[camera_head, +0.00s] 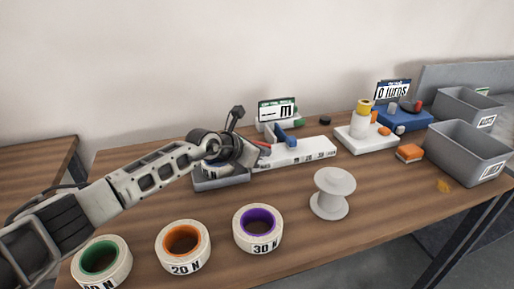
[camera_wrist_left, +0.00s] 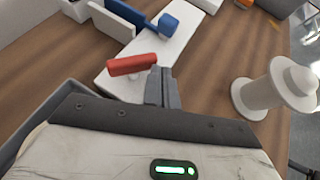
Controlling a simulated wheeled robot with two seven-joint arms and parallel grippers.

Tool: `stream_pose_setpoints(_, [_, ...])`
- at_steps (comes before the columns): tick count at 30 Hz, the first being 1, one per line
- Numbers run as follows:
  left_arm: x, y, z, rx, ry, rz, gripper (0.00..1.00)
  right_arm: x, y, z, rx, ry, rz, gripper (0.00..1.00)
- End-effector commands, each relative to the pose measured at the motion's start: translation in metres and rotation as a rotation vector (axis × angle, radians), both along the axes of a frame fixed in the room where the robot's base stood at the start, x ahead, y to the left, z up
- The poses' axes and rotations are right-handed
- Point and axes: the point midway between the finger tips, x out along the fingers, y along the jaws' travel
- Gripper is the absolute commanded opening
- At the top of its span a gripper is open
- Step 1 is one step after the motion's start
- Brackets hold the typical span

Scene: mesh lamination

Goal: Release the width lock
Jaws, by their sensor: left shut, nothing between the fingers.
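A long white width gauge (camera_head: 300,153) with markings along its front lies near the table's middle, with a blue slider (camera_head: 286,137) on it. A red lever (camera_wrist_left: 131,65) sits across the gauge in the left wrist view, its right end right beside my fingers. I cannot tell whether they touch. The lever also shows, partly hidden, in the head view (camera_head: 263,142). My left gripper (camera_wrist_left: 163,86) is shut and empty, low over the gauge's left part. The blue slider shows further along in the left wrist view (camera_wrist_left: 168,23). My right gripper is not in view.
A grey tray (camera_head: 222,183) lies under my left wrist. A white spool (camera_head: 333,193) and tape rolls (camera_head: 183,247) stand in front. To the right are a white-based holder (camera_head: 367,143), a blue device (camera_head: 403,119) and grey bins (camera_head: 462,150).

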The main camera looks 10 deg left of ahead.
Motion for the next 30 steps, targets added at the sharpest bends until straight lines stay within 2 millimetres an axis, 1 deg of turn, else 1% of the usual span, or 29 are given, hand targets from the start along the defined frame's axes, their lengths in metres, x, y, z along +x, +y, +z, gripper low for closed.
stream_pose_setpoints(1, [0.002, 0.0, 0.002, -0.003, 0.0, 0.004, 0.0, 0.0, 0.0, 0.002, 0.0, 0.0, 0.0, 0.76])
stream_pose_setpoints(5, [0.007, 0.002, 0.002, -0.003, -0.002, 0.012, 0.0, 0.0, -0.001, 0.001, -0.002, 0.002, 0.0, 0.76])
stream_pose_setpoints(15, [0.014, -0.008, 0.0, -0.001, -0.001, 0.012, 0.0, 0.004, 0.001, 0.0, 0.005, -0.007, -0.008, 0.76])
stream_pose_setpoints(30, [0.015, -0.009, 0.0, -0.001, 0.0, 0.012, 0.0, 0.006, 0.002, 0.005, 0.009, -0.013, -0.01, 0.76])
